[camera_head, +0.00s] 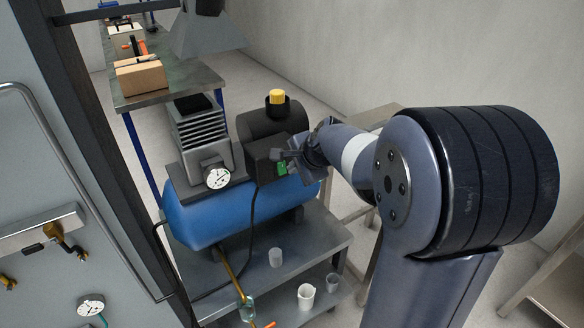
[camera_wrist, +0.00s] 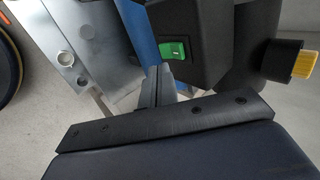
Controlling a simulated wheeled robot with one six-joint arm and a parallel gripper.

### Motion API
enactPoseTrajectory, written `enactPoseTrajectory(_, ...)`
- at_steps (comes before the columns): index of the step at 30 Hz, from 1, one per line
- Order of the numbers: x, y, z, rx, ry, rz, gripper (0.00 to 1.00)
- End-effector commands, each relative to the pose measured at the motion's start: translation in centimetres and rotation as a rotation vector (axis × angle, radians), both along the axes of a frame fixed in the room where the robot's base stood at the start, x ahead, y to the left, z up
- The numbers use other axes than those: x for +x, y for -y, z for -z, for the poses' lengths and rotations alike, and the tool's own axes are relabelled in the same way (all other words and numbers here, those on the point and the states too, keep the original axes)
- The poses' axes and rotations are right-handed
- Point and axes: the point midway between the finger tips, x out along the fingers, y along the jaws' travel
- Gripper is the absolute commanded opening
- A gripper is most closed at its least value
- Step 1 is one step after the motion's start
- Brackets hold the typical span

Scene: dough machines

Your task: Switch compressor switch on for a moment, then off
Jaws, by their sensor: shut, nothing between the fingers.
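The compressor (camera_head: 215,212) has a blue tank and stands on a grey metal shelf. Its switch is a green rocker (camera_head: 282,168) on the side of a black box; the rocker also shows in the wrist view (camera_wrist: 174,51), lit bright green. My gripper (camera_head: 284,156) is shut and empty, right beside the black box at the switch. In the wrist view the closed fingers (camera_wrist: 157,72) end just below and left of the green rocker. I cannot tell whether the fingertips touch it. The rocker's on or off position is not clear.
A pressure gauge (camera_head: 217,177) sits on the compressor's front. A yellow-topped knob (camera_head: 277,98) stands on the black motor housing. Small cups (camera_head: 306,296) stand on the lower shelf. A grey cabinet (camera_head: 70,150) bounds the left, and a workbench (camera_head: 170,85) with a cardboard box is behind.

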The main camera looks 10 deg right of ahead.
Motion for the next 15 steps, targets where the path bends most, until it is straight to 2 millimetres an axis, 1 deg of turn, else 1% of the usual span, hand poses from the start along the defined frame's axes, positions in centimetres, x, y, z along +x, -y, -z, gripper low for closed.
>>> enactPoseTrajectory(1, -0.4, 0.2, -0.7, 0.0, 0.001, 0.0, 0.0)
enactPoseTrajectory(5, -1.6, 0.5, -2.3, -0.001, 0.0, 0.001, 0.0)
enactPoseTrajectory(12, -4.0, 1.3, -5.7, -0.001, -0.002, 0.0, 0.0)
enactPoseTrajectory(15, -4.8, 1.6, -6.7, 0.0, -0.005, 0.0, 0.0)
